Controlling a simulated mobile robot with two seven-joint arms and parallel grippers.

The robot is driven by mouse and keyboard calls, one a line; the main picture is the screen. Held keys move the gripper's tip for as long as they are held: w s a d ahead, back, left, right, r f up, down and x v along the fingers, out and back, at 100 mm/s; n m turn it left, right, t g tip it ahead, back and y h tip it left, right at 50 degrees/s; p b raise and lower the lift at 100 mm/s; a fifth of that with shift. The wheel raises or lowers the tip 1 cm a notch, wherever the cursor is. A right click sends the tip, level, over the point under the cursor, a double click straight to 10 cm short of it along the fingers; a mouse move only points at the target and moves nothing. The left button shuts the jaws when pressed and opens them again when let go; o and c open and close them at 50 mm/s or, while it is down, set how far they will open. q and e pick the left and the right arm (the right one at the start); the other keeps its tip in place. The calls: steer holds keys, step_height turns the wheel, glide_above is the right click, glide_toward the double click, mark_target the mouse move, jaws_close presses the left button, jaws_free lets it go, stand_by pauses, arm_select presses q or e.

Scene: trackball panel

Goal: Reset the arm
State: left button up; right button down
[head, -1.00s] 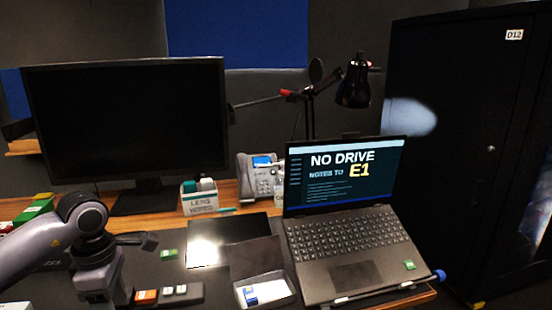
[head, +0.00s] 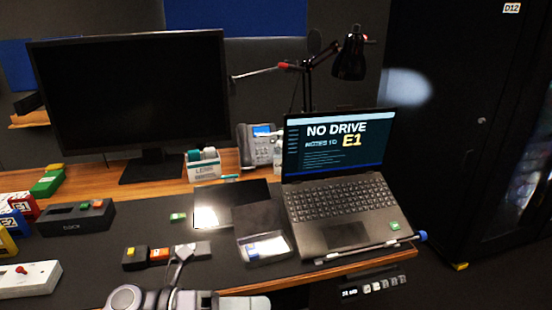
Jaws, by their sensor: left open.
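My left arm (head: 190,299) crosses the bottom edge of the head view. Its gripper (head: 181,256) shows as slim grey parts in front of a small dark button box (head: 135,258) with yellow, orange and white keys. The gripper is open, and I see nothing held in it. Whether it touches the box I cannot tell. My right gripper is not in view.
A white box with a red knob (head: 28,279) and a dark box with coloured keys (head: 75,217) stand left. A laptop (head: 345,236), clear tray (head: 265,248), monitor (head: 130,95), phone (head: 258,150) and lamp (head: 349,62) stand around. The mat between is mostly clear.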

arm_select(q)
steer(key=w+a+f+n+t+y+p, duration=0.15)
steer(key=a+n+t+y, duration=0.25)
steer(key=n+t, duration=0.65)
steer(key=w+a+f+n+t+y+p, duration=0.1)
steer(key=a+f+n+t+y, duration=0.25)
steer(key=n, duration=1.15)
steer(key=s+a+f+n+g+y+p, duration=0.1)
steer(key=s+a+f+n+g+y, duration=0.1)
steer(key=s+a+f+n+y, duration=0.2)
steer(key=s+a+f+n+g+y+p, duration=0.1)
steer(key=s+a+f+n+y, duration=0.3)
steer(key=s+f+n, duration=0.5)
steer(key=shift+a+f+n+g, duration=0.45)
steer(key=shift+n+g, duration=0.2)
steer(key=shift+g, duration=0.25)
steer(key=shift+r, duration=0.1)
